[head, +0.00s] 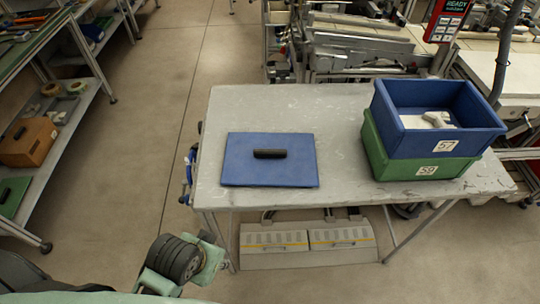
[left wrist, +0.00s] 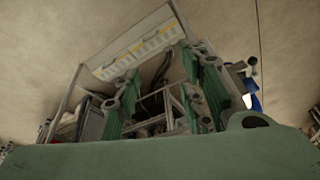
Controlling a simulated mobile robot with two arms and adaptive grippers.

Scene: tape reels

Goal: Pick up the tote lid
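The tote lid (head: 240,173) is a flat blue panel with a black bar handle (head: 270,153) on top. It lies flat on the left part of the grey table, near its front edge. My left arm shows at the lower left of the head view, in front of and below the table, well apart from the lid. In the left wrist view my left gripper (left wrist: 166,95) has its green fingers spread apart with nothing between them. The lid cannot be made out in that view. My right gripper is in neither view.
On the right of the grey table (head: 340,120) a blue tote (head: 455,142) marked 57, with pale items inside, is stacked on a green tote (head: 425,170) marked 59. The tabletop between lid and totes is clear. A grey shelf unit (head: 75,110) stands at the left.

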